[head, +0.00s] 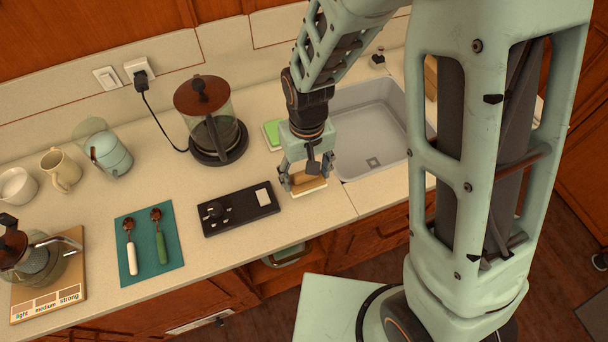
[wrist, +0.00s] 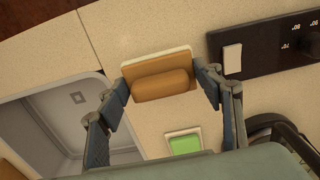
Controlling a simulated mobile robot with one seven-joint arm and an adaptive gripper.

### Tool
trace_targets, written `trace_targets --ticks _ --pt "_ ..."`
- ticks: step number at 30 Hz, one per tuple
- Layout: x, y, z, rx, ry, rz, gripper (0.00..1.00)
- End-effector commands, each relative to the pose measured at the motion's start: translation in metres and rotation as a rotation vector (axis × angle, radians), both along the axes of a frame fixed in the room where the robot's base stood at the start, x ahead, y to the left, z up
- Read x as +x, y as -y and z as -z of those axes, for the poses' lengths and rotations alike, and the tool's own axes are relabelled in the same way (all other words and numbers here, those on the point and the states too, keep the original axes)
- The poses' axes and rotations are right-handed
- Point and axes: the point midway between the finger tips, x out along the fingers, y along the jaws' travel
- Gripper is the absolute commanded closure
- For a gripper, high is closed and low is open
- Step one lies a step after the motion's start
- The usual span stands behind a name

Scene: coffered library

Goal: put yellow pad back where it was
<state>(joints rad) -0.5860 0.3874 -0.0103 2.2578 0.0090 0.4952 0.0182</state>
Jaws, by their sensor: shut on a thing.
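My gripper (head: 307,183) is over the counter, just left of the sink's front corner. Its fingers are closed on the ends of a tan-yellow pad (wrist: 160,82) with a rounded grip on top. In the head view the pad (head: 308,184) shows between the fingers, with a pale edge beneath it. In the wrist view a white strip lies along its far side. I cannot tell whether the pad touches the counter. A green pad (head: 272,133) with a white border lies behind my gripper, and it also shows in the wrist view (wrist: 185,145).
The sink (head: 365,120) is right of my gripper. A black switch panel (head: 238,209) lies close on the left, and a coffee press (head: 212,120) stands behind it. A teal mat (head: 150,243) with two spoons is farther left. The counter's front edge is near.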

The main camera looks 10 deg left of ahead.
Motion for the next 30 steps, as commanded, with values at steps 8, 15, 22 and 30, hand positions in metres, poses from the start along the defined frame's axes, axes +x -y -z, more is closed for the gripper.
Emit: trace_targets --ticks 8,15,22,30 --pt "0.002 -0.009 0.027 -0.001 -0.002 0.001 0.59" --pt "0.003 -0.009 0.041 0.0 0.0 0.0 0.59" --pt "0.003 -0.008 0.042 0.0 0.0 0.0 0.59" --pt "0.002 -0.008 0.044 0.0 0.0 0.0 0.22"
